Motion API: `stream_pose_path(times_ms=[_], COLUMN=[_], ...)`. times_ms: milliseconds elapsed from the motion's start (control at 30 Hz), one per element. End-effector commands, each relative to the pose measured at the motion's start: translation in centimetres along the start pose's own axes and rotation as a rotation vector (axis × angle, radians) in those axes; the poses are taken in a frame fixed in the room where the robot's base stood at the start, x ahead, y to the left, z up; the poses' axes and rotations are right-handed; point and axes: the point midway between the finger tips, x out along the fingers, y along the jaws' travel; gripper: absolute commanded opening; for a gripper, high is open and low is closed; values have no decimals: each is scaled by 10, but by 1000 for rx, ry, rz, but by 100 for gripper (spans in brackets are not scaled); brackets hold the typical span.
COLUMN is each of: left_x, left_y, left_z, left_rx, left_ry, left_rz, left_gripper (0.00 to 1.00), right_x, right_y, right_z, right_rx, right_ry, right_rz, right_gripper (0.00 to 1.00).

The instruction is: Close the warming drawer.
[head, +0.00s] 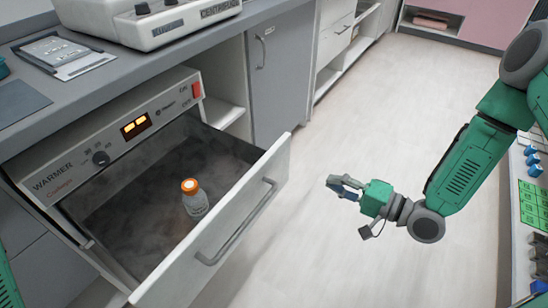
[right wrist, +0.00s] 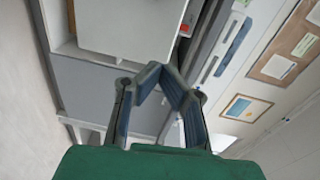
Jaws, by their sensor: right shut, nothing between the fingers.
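The warming drawer (head: 272,172) is pulled well open below the counter in the head view. It has a white front with a grey bar handle (head: 237,222). A small bottle with an orange cap (head: 194,199) stands upright inside on the dark drawer floor. The white warmer panel (head: 112,133) above it has a lit orange display. My right gripper (head: 334,185) is shut and empty, to the right of the drawer front and apart from it. In the right wrist view its fingertips (right wrist: 161,70) meet, with nothing between them. My left gripper is out of view.
A grey counter (head: 182,47) runs above the drawer, with a white centrifuge (head: 150,20) on it. A grey cabinet door (head: 277,65) stands beyond the drawer. The pale floor (head: 370,110) around my right gripper is clear. A bench edge (head: 524,210) with blue items is at far right.

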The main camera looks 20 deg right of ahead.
Motion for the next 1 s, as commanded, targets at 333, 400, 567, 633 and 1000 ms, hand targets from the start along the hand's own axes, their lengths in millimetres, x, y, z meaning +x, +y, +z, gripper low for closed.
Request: stream_pose_path(times_ms=[333, 400, 567, 633, 1000], left_x=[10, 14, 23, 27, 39], left_y=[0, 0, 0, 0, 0], left_z=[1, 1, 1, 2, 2], left_rx=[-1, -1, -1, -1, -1], left_ry=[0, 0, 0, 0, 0], left_rz=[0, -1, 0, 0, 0], left_gripper=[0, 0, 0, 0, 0], right_x=[23, 37, 72, 86, 132], right_y=[-10, -10, -12, -13, -18], right_z=[-7, -8, -7, -7, -6], right_rx=[41, 42, 42, 41, 41], right_ry=[-10, -10, -10, -9, -8], right_rz=[-75, -76, -74, -74, -71], right_gripper=[0, 0, 0, 0, 0])
